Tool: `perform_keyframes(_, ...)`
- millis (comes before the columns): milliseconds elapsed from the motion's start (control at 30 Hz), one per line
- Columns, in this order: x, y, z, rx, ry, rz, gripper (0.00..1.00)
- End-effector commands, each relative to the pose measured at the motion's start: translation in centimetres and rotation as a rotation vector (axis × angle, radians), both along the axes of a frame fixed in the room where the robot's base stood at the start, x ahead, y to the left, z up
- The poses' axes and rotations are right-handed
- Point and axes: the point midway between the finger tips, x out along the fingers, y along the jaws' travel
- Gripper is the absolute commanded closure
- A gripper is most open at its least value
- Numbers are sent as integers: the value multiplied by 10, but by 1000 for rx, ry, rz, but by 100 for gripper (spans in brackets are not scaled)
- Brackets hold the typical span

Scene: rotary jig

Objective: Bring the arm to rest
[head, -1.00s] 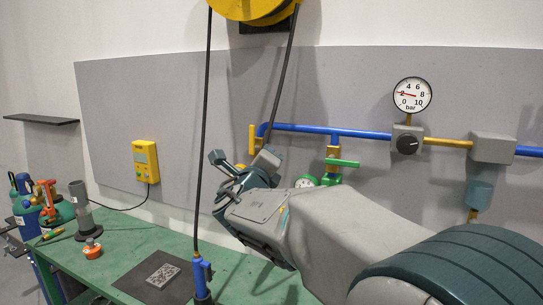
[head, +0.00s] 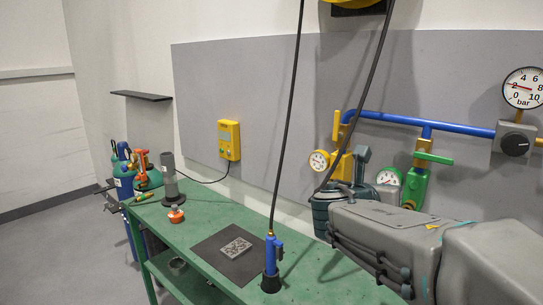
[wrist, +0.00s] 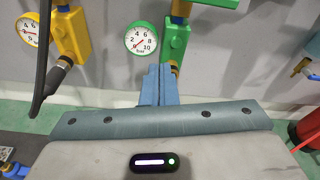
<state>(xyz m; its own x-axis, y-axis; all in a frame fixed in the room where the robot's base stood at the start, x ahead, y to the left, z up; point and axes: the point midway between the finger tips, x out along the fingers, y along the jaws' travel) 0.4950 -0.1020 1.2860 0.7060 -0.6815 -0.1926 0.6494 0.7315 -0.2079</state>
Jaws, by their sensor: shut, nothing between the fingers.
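My arm reaches in from the lower right of the head view, its grey wrist link in front of the bench's back right part. In the wrist view my gripper (wrist: 159,84) is shut, its two blue-grey fingers together with nothing between them. It points toward the wall, just below a green valve (wrist: 175,42) and a green-rimmed gauge (wrist: 141,39). I cannot tell whether the fingertips touch anything.
A green bench (head: 196,229) carries a dark mat (head: 220,262), a blue tool (head: 272,258) on a black hose, an orange item (head: 176,214) and a grey cylinder (head: 169,177). Blue pipe (head: 400,122) with yellow and green valves lines the wall. Gas bottles stand at left.

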Motion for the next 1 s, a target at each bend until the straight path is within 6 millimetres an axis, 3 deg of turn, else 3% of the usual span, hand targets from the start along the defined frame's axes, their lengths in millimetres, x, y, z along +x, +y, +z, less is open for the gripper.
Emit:
perform_keyframes(100,-33,-11,-35,327,-106,-155,100)
perform_keyframes(267,-77,-10,-83,746,-263,-411,100)
perform_keyframes(467,-129,11,-135,1212,-474,-803,100)
perform_keyframes(600,-162,37,-165,1490,-628,-1129,100)
perform_keyframes(800,-194,77,-191,1757,-815,-1587,100)
perform_keyframes(1000,-206,100,-198,1851,-904,-1843,100)
